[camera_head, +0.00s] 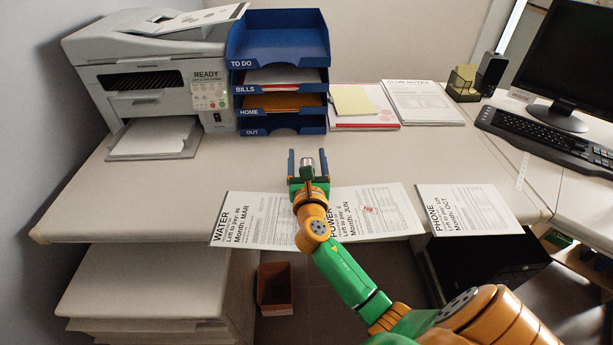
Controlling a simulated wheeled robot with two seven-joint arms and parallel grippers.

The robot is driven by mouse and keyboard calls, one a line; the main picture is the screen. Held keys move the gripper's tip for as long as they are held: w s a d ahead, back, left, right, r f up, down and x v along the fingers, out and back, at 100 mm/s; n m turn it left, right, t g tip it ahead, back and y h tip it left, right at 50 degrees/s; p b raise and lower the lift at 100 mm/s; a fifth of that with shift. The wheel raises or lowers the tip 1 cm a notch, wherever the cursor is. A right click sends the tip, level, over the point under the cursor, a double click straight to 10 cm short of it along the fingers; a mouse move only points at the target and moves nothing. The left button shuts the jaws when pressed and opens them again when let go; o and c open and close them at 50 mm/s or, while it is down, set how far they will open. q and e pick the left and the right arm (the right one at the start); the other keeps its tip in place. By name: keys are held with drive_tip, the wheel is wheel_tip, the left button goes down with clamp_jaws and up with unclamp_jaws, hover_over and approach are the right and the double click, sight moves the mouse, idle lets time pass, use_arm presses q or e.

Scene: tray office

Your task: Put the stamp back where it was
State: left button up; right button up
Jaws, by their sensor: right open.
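The stamp (308,163), a small grey and dark upright piece, shows between the two fingers of my right gripper (307,160). The fingers stand apart on either side of it, and the gripper is open. The gripper hides the lower part of the stamp, so I cannot tell whether it touches the desk. The gripper is over the middle of the desk (410,160), in front of the blue tray stack (278,91). My left gripper is out of view.
Three bills lie along the front edge: WATER (262,222), POWER (392,210) with a red mark, partly behind my arm, and PHONE (468,209). A printer (150,75) stands back left; papers (423,102), a keyboard (540,138) and monitor (580,55) are right. Desk left of the gripper is clear.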

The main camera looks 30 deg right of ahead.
drive_tip(key=shift+w+d, duration=0.1)
drive_tip(key=shift+w, duration=0.05)
drive_tip(key=shift+c, duration=0.9)
clamp_jaws()
